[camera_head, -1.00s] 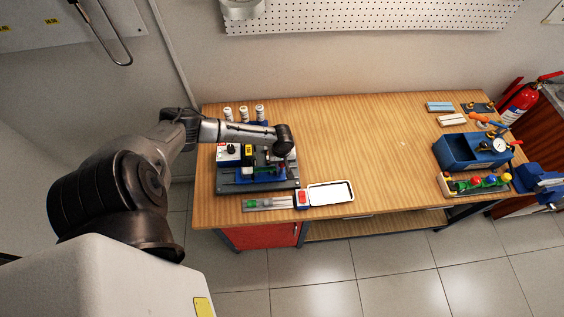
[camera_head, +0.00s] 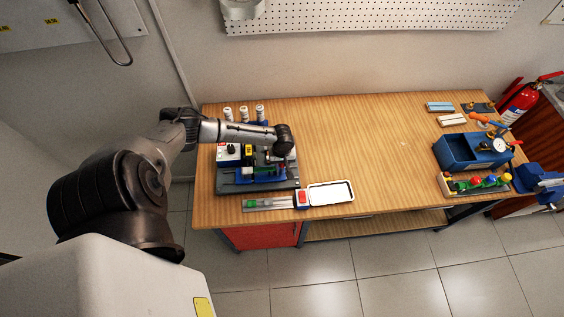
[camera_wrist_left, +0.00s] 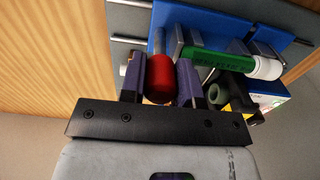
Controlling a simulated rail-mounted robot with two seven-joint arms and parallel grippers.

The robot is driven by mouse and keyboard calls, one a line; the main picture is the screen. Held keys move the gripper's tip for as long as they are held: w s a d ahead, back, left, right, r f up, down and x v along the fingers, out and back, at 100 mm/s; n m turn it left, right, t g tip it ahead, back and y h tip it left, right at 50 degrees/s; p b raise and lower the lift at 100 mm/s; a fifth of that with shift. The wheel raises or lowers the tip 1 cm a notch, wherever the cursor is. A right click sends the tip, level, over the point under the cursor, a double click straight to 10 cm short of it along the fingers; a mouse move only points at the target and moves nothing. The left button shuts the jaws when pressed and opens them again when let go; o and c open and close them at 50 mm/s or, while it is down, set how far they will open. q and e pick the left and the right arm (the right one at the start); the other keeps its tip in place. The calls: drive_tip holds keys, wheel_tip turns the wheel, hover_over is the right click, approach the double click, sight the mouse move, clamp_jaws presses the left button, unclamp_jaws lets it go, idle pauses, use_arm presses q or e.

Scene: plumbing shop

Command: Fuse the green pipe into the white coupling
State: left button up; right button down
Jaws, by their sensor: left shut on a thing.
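In the left wrist view the green pipe (camera_wrist_left: 225,62) lies in grey clamps on a blue carriage (camera_wrist_left: 215,22). Its right end meets the white coupling (camera_wrist_left: 267,68); I cannot tell how deep the pipe sits. My left gripper (camera_wrist_left: 160,62) is shut on a rounded red handle (camera_wrist_left: 159,80) beside the clamps. In the head view my left wrist hangs over the right part of the fusion station (camera_head: 290,184) and hides the fingers and coupling. My right gripper is not in view.
White fittings (camera_head: 243,113) stand behind the station. In front lie a grey rack (camera_head: 262,207) with a green piece, a red-and-white device (camera_head: 302,198) and a white tray (camera_head: 331,202). A blue bin (camera_head: 455,153) is at the right. The middle of the wooden bench (camera_head: 370,140) is clear.

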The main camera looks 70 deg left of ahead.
use_arm(q)
drive_tip(key=shift+f, duration=0.1)
drive_tip(key=shift+w+d, duration=0.1)
drive_tip(key=shift+w, duration=0.25)
drive_tip(key=shift+w+d+b, duration=0.2)
drive_tip(key=shift+w+d, duration=0.1)
drive_tip(key=shift+w, duration=0.55)
drive_tip(key=shift+w+d+b, duration=0.15)
drive_tip(key=shift+w+d, duration=0.1)
drive_tip(key=shift+w, duration=0.55)
drive_tip(key=o, duration=0.8)
wheel_tip(320, 180, up, 8)
drive_tip(key=p, duration=0.6)
drive_tip(key=shift+p, duration=0.35)
